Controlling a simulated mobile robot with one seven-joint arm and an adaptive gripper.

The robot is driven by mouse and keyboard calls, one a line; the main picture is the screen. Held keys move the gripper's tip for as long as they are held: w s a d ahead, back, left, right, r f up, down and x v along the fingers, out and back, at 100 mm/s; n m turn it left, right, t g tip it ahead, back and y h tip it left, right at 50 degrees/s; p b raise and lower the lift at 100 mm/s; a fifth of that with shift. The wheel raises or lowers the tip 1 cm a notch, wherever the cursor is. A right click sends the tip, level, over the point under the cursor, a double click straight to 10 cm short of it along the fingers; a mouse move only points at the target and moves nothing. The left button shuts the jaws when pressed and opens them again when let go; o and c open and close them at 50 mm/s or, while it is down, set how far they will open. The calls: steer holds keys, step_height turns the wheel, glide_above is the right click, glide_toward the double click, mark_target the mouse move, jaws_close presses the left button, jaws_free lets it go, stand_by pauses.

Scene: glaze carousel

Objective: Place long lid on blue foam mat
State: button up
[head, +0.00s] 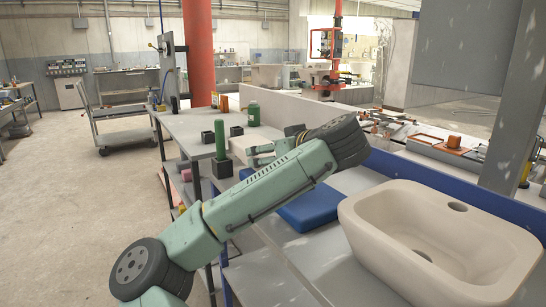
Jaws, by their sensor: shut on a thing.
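The blue foam mat (304,209) lies on the grey worktop left of the basin, below my arm. Its upper left part is hidden behind my pale green arm. The end of my gripper (259,154) shows only in part, small and pale, just left of my arm's dark upper joint and above the worktop. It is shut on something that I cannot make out. I cannot pick out the long lid; my arm hides much of the area around the gripper.
A beige basin (368,222) fills the worktop's right side. On the grey table (186,128) stand a green cylinder (220,140) in a black holder, a green bottle (253,114) and small dark blocks. A red column (198,50) rises behind. A cart (118,135) and open floor lie left.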

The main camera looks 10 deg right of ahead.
steer(key=shift+f, duration=0.45)
steer(key=shift+f+b, duration=0.3)
steer(key=shift+f, duration=0.1)
steer(key=o, duration=1.9)
steer(key=shift+s+d+r+p, duration=0.15)
steer(key=shift+r+p, duration=0.15)
steer(key=shift+r, duration=0.2)
steer(key=shift+b+v, duration=0.65)
steer(key=shift+v, duration=2.9)
steer(key=shift+f, duration=0.1)
